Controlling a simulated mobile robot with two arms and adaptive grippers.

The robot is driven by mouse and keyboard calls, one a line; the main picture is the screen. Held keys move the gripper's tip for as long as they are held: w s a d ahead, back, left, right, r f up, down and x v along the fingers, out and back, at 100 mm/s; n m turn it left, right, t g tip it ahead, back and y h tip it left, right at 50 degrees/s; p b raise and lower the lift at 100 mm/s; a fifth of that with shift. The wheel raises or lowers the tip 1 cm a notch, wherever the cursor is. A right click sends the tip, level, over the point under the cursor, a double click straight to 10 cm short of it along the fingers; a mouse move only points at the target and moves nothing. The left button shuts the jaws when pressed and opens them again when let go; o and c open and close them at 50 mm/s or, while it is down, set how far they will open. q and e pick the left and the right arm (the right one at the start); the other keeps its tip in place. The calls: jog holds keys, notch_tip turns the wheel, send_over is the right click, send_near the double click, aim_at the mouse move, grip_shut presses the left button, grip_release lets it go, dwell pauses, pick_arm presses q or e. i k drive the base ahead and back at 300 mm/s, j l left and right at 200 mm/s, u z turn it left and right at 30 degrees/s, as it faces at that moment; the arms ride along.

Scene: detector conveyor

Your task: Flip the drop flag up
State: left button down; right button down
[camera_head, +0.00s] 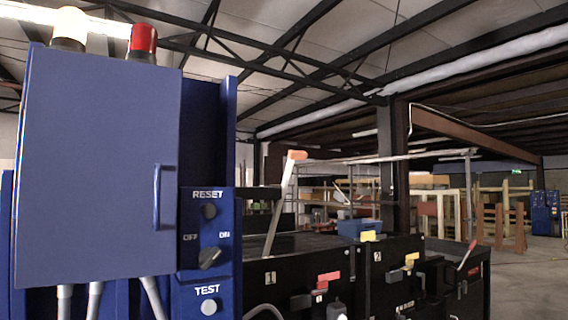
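A pale, narrow bar with an orange tip (283,205) stands in the middle of the view, behind the right side of the blue control cabinet. It looks like the drop flag, though I cannot be sure. It points upward and leans slightly to the right, with its lower end near the black conveyor top. A smaller red-tipped lever (467,254) leans to the right on the black housing farther right. Neither of my grippers can be made out in the head view.
The blue control cabinet (95,170) fills the left, with a red lamp (142,42) on top. Its side panel holds a RESET button (208,211), an OFF/ON knob (210,258) and a TEST button (209,306). Black numbered housings (385,280) line the lower right. Open floor (530,275) lies beyond.

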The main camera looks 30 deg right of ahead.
aim_at(293, 155)
jog(key=i+l+u, duration=0.1)
jog(key=u, duration=0.3)
jog(key=l+u, duration=0.5)
jog(key=u, duration=0.3)
jog(key=i+l, duration=0.05)
